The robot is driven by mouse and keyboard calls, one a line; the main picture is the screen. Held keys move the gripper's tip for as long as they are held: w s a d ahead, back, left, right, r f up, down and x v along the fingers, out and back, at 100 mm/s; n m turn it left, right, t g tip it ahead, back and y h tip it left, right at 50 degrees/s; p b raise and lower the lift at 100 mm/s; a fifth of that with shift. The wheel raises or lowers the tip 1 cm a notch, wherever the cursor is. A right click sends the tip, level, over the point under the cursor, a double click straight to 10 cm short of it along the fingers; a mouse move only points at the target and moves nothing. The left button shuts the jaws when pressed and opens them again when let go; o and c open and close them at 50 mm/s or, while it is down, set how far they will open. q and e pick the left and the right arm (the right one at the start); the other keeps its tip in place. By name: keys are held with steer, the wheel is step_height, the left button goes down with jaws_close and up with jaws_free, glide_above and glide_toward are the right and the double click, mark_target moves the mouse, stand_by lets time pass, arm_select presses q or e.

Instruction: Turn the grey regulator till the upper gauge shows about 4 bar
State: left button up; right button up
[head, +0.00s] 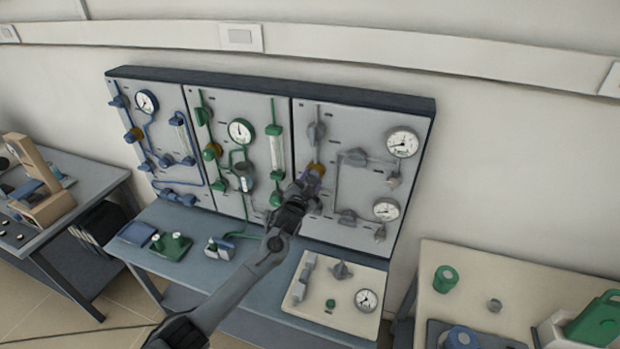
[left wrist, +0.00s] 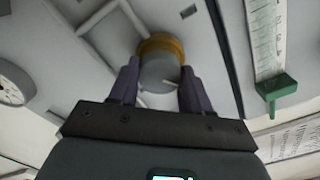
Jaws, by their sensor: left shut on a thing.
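The grey regulator with a brass collar (head: 317,168) is on the right-hand grey panel. It also shows in the left wrist view (left wrist: 160,72), between my two fingers. My left gripper (head: 309,183) is shut on the regulator's grey knob, one finger on each side; it also shows in the left wrist view (left wrist: 158,90). The upper gauge (head: 402,143) is at the panel's top right, with a white dial; its reading is too small to tell. A lower gauge (head: 386,209) sits beneath it. My right gripper is in no view.
Grey valves (head: 316,132) and pipes surround the regulator. A green flowmeter (head: 275,150) stands to its left on the middle panel. A pale board (head: 337,284) with a loose gauge (head: 366,299) lies on the bench below. A side table (head: 465,258) stands at right.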

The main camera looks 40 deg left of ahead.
arm_select(q)
steer(key=m+p, duration=0.1)
steer(key=m, duration=0.4)
steer(key=shift+r+m+p, duration=0.1)
steer(key=shift+m+p, duration=0.2)
steer(key=shift+p, duration=0.1)
steer(key=m+p, duration=0.1)
steer(key=m, duration=0.4)
stand_by(0.4)
steer(key=o, duration=1.1)
steer(key=shift+c, duration=0.2)
steer(key=shift+s, duration=0.15)
steer(key=v, duration=1)
steer(key=shift+s, duration=0.25)
steer(key=shift+d, duration=0.15)
